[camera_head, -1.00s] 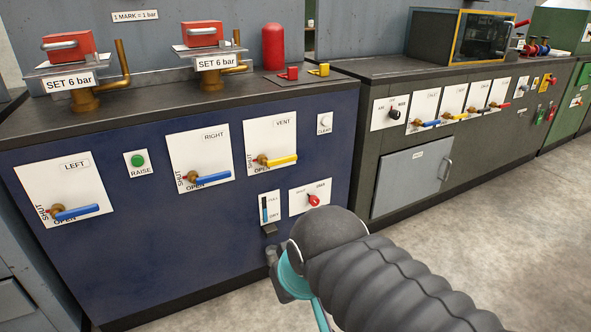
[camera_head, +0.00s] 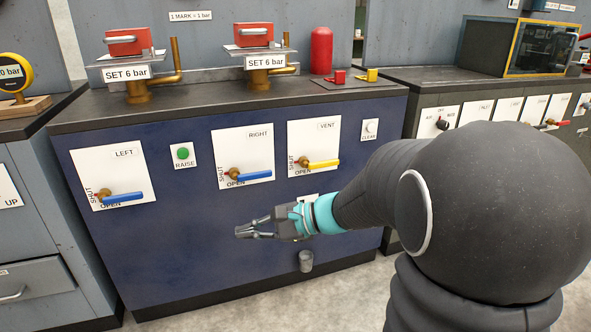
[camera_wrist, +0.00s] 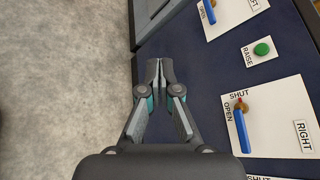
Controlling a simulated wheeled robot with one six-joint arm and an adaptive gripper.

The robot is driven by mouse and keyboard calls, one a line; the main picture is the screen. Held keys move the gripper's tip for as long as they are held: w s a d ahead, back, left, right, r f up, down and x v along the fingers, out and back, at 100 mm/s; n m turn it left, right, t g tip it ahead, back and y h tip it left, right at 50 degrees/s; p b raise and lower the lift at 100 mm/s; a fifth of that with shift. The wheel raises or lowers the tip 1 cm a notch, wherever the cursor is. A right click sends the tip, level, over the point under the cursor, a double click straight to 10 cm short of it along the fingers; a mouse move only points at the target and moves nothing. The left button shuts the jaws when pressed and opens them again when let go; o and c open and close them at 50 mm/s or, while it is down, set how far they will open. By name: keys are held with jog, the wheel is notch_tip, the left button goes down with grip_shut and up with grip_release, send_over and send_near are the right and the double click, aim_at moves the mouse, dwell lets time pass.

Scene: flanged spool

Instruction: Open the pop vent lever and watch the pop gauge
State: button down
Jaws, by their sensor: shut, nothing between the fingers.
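The vent lever is a yellow handle (camera_head: 323,164) on a white plate marked VENT, on the blue cabinet (camera_head: 120,240). It lies roughly level and points right from its brass hub, with SHUT printed at the left and OPEN below. My gripper (camera_head: 240,232) is shut and empty, in front of the cabinet, below the RIGHT plate's blue lever (camera_head: 248,176) and left of and below the vent lever. The closed fingertips also show in the wrist view (camera_wrist: 159,72), beside that blue lever (camera_wrist: 241,130). A yellow gauge (camera_head: 14,74) stands at the far left, cut off; no POP label is readable.
The LEFT plate has a blue lever (camera_head: 122,198). A green RAISE button (camera_head: 183,153) and a white CLEAR button (camera_head: 371,127) sit beside the levers. A small grey cylinder (camera_head: 306,261) shows low on the cabinet front. Floor is clear in the wrist view's left.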

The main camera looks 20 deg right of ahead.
aim_at(319, 162)
jog(key=w+d+f+m+t+h+b, duration=0.1)
jog(key=w+d+f+m+t, duration=0.1)
jog(key=w+d+m+t, duration=0.4)
jog(key=w+d+f+m+t, duration=0.3)
jog(key=w+d+m, duration=0.2)
jog(key=w+d, duration=0.25)
jog(key=w+d+f+m+t+h, duration=0.2)
jog(key=d+f+m+t+h, duration=0.1)
jog(key=d, duration=0.6)
jog(key=w+d+f+m+t+h, duration=0.3)
jog(key=d+f+m+h, duration=0.3)
jog(key=d+m+h, duration=0.1)
jog(key=shift+d+m+h+b, duration=0.4)
jog(key=shift+d+h+b, duration=0.1)
jog(key=shift+d, duration=0.6)
jog(key=shift+w, duration=0.15)
jog(key=w+r+p, duration=0.1)
jog(key=w+r, duration=0.5)
jog(key=w, duration=0.3)
jog(key=shift+w+a+r, duration=0.2)
jog(key=shift+w+r, duration=0.05)
